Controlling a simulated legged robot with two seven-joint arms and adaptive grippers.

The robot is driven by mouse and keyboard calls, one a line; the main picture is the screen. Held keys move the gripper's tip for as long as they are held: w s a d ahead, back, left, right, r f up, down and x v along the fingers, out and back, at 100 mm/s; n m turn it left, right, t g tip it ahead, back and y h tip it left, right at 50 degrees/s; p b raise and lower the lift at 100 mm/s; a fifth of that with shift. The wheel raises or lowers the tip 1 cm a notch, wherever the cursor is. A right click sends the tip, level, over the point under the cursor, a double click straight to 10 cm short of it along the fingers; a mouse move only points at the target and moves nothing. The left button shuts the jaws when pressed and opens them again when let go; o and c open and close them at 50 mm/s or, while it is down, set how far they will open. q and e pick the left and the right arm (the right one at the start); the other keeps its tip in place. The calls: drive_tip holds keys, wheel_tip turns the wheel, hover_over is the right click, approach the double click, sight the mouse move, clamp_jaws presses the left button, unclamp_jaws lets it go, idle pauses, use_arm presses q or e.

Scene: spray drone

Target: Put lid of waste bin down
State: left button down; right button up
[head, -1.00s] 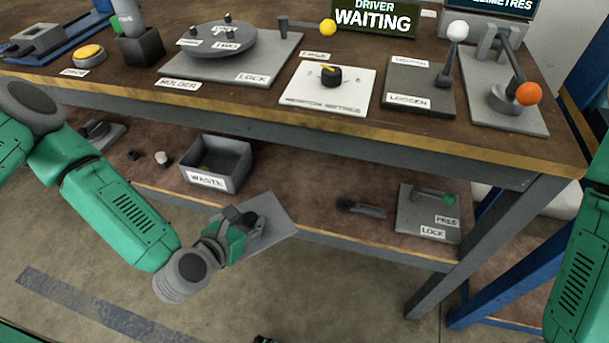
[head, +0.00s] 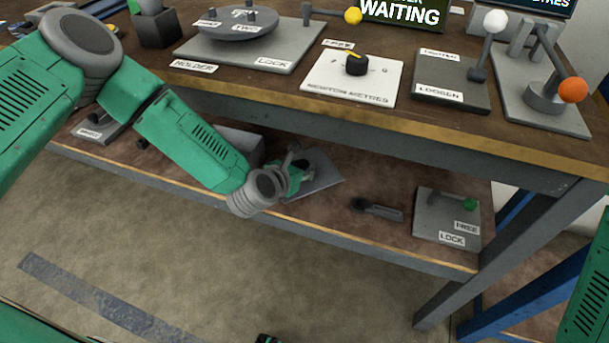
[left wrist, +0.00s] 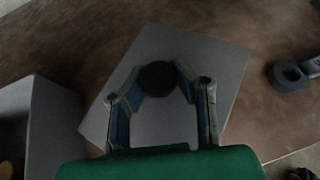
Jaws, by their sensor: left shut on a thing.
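The lid is a flat grey square plate (head: 322,174) with a dark round knob, which shows in the left wrist view (left wrist: 158,78). My left gripper (head: 296,168) is shut on the knob, one finger on each side. The lid is at the lower shelf, right of the waste bin; whether it touches the shelf I cannot tell. The grey waste bin (head: 240,142) is mostly hidden behind my left arm in the head view. Its open top edge shows at the left of the left wrist view (left wrist: 32,98).
A dark tool (head: 376,209) lies on the lower shelf right of the lid, with a grey lock plate (head: 440,228) beyond it. The wooden bench top (head: 420,130) with its controls overhangs the shelf. Bare shelf (head: 338,212) lies in front of the lid.

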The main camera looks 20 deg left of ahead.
use_arm(q)
drive_tip(key=f, duration=0.1)
drive_tip(key=f+b, duration=0.1)
drive_tip(key=f, duration=0.1)
drive_tip(key=shift+w+d+f+b, duration=0.15)
drive_tip(key=shift+w+d+b, duration=0.2)
drive_tip(key=shift+b, duration=0.05)
drive_tip(key=shift+d+f, duration=0.1)
drive_tip(key=c, duration=1.3)
unclamp_jaws()
drive_tip(key=shift+a, duration=0.25)
drive_tip(key=shift+d, duration=0.1)
drive_tip(key=shift+s+r, duration=0.2)
drive_tip(key=p+v, duration=0.4)
drive_tip(key=v, duration=0.6)
drive_tip(key=shift+s+r, duration=0.15)
drive_tip(key=shift+s, duration=0.15)
drive_tip(key=shift+s+r, duration=0.15)
drive_tip(key=shift+s, duration=0.25)
